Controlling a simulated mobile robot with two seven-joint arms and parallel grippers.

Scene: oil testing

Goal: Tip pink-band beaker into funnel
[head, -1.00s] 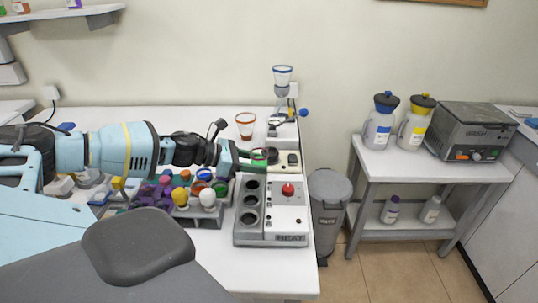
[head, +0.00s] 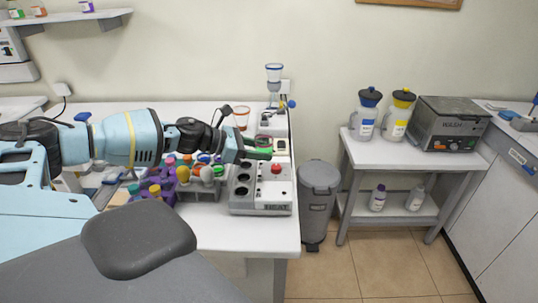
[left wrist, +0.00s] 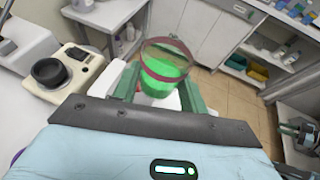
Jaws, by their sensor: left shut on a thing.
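The beaker (left wrist: 168,60) has a dark pinkish band at its rim and holds green liquid, seen in the left wrist view. My left gripper (head: 268,149) is shut on it; its green fingers flank the beaker (left wrist: 155,88) in the left wrist view. In the head view the beaker is hard to make out. The funnel (head: 274,73), clear with a blue rim, stands upright on a stand at the back of the bench, behind and above the gripper.
A heater block (head: 260,205) with round wells stands in front of the gripper. A rack with several coloured caps (head: 183,174) is left of it. An orange-rimmed clear vessel (head: 241,117) stands behind the arm. A grey bin (head: 318,200) is beside the bench.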

